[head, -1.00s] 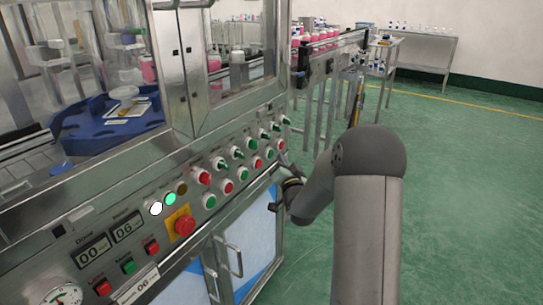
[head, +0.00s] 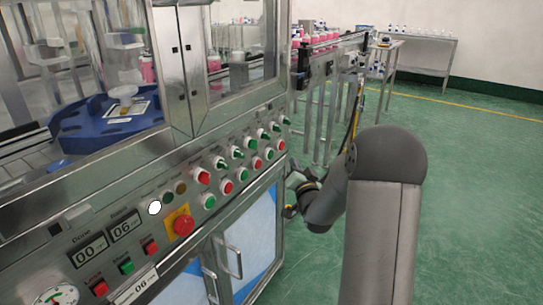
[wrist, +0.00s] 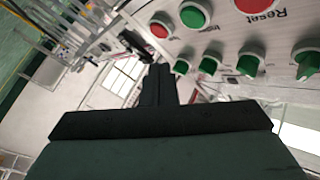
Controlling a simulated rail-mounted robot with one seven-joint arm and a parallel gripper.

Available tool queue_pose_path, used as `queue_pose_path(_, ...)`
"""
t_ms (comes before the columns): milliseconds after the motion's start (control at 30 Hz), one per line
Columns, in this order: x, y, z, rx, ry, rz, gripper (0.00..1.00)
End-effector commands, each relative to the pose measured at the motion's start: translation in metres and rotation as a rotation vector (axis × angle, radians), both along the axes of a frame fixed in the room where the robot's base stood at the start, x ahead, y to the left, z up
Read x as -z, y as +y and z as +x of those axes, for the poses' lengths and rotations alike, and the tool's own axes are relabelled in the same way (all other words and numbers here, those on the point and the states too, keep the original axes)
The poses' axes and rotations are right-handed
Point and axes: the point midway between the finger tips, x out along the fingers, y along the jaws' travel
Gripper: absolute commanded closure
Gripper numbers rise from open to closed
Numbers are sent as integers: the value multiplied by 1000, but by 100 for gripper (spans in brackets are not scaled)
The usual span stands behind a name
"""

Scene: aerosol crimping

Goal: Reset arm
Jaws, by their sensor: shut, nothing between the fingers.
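My gripper shows in the wrist view (wrist: 160,84) with its black fingers shut together and nothing between them. In that view it is close to the machine's control panel (wrist: 285,45), with red and green buttons and green knobs beyond it. The "Reset" label (wrist: 262,15) shows upside down at the upper right. In the head view my arm bends down beside the right end of the control panel (head: 140,213), and my gripper (head: 288,211) is small and dark below the panel's right end, its fingertips hard to make out.
A red emergency button (head: 184,225) sits on a yellow plate on the panel. Cabinet doors with handles (head: 235,262) are below it. A conveyor (head: 335,55) with pink bottles extends at the back. A table of bottles (head: 420,45) stands far right. The green floor (head: 475,190) at right is clear.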

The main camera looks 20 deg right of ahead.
Motion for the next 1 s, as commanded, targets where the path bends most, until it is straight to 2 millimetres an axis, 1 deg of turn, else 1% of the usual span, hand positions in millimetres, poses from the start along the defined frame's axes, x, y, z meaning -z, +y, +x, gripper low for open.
queue_pose_path(333, 0, 0, 0, 0, 0, 0, 100)
queue_pose_path(433, -8, 6, 0, -3, 28, -11, 100)
queue_pose_path(467, -12, 10, 0, -5, 52, -19, 100)
queue_pose_path(567, -35, 32, -5, -14, 187, -70, 100)
queue_pose_path(633, -53, 53, -17, -28, 330, -122, 100)
queue_pose_path(667, -60, 63, -24, -36, 400, -147, 100)
queue_pose_path(700, -70, 76, -38, -47, 495, -181, 100)
queue_pose_path(767, -82, 94, -62, -72, 638, -228, 100)
queue_pose_path(800, -90, 106, -81, -91, 733, -258, 100)
queue_pose_path(867, -103, 123, -113, -128, 870, -299, 100)
queue_pose_path(900, -111, 133, -137, -158, 962, -325, 100)
queue_pose_path(967, -126, 149, -175, -213, 1095, -359, 100)
queue_pose_path(1000, -135, 159, -203, -253, 1181, -379, 100)
